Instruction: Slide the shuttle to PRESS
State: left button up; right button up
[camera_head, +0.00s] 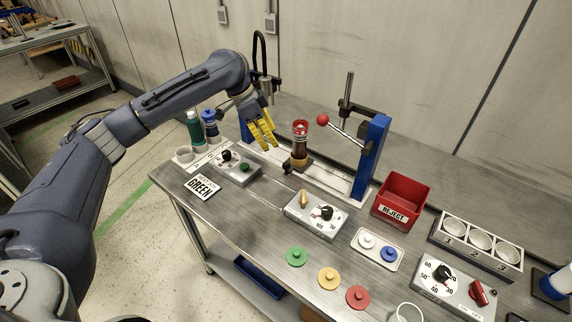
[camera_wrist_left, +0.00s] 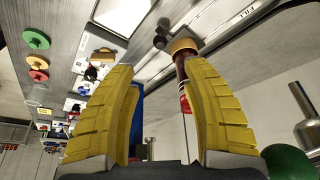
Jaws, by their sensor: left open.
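The shuttle (camera_head: 298,164) sits on the white rail at the back of the bench, between the filling stand on the left and the blue press frame (camera_head: 375,150) on the right. It carries an upright dark red bottle (camera_head: 300,140) in an orange-brown holder. My left gripper (camera_head: 272,143) is open and empty, its yellow fingers pointing down just left of the bottle. In the left wrist view the bottle (camera_wrist_left: 183,75) shows between the open fingers (camera_wrist_left: 160,75), beyond them; I cannot tell whether anything touches. My right gripper does not show.
A red-knobbed press lever (camera_head: 323,119) reaches left toward the bottle. A red REJECT bin (camera_head: 402,200) stands right of the press. A control box (camera_head: 316,214) sits in front of the rail. Green and blue bottles (camera_head: 194,130) stand at the left.

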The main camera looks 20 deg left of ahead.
aim_at(285, 163)
pick_arm(q)
jog(key=x, duration=1.3)
jog(key=shift+w+d+f, duration=0.1)
grip_shut()
